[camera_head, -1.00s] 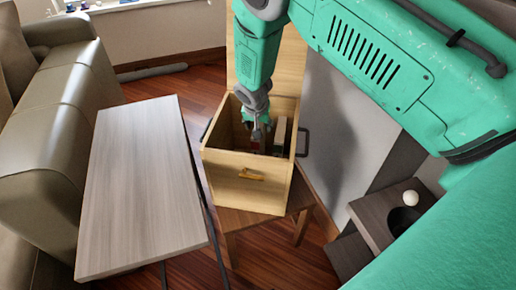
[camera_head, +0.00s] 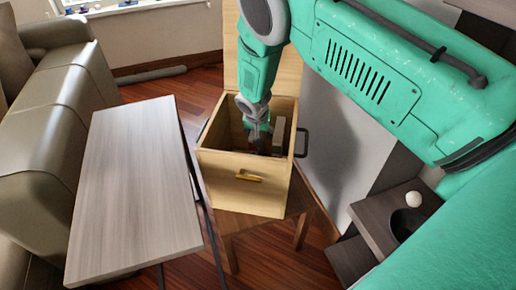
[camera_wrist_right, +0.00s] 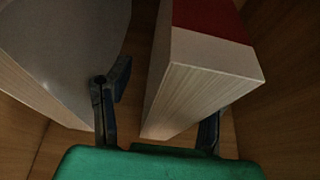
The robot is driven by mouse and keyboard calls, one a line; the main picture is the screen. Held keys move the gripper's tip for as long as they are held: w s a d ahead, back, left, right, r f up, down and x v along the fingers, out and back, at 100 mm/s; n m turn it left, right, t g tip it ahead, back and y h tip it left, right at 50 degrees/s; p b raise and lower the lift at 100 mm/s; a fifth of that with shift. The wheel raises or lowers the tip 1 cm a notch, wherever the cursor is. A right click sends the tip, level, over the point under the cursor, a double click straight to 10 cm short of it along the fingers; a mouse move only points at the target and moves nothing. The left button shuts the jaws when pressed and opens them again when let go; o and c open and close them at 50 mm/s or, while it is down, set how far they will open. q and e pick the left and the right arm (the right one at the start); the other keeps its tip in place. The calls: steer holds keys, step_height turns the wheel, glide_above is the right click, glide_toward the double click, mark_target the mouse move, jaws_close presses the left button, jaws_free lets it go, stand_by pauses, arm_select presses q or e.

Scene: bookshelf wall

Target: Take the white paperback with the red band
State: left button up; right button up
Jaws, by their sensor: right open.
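The white paperback with the red band (camera_wrist_right: 205,55) stands in the wooden box, its page edges and part of the red cover facing the right wrist camera. My right gripper (camera_wrist_right: 158,122) is open, with one dark finger on each side of this book; I cannot tell whether either finger touches it. In the head view my right gripper (camera_head: 257,142) reaches down inside the wooden box (camera_head: 240,190), and its fingertips are hard to make out. My left gripper is not in view.
Another book with a grey cover (camera_wrist_right: 70,40) stands left of the left finger. The box walls are close on the right. The box sits on a small wooden stool (camera_head: 260,222). A bare grey-brown table (camera_head: 135,185) and a sofa (camera_head: 60,130) are to the left.

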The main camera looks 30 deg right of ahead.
steer(key=shift+a+r, duration=0.1)
steer(key=shift+a, duration=0.4)
steer(key=shift+d, duration=0.35)
jaws_close()
steer(key=shift+a, duration=0.1)
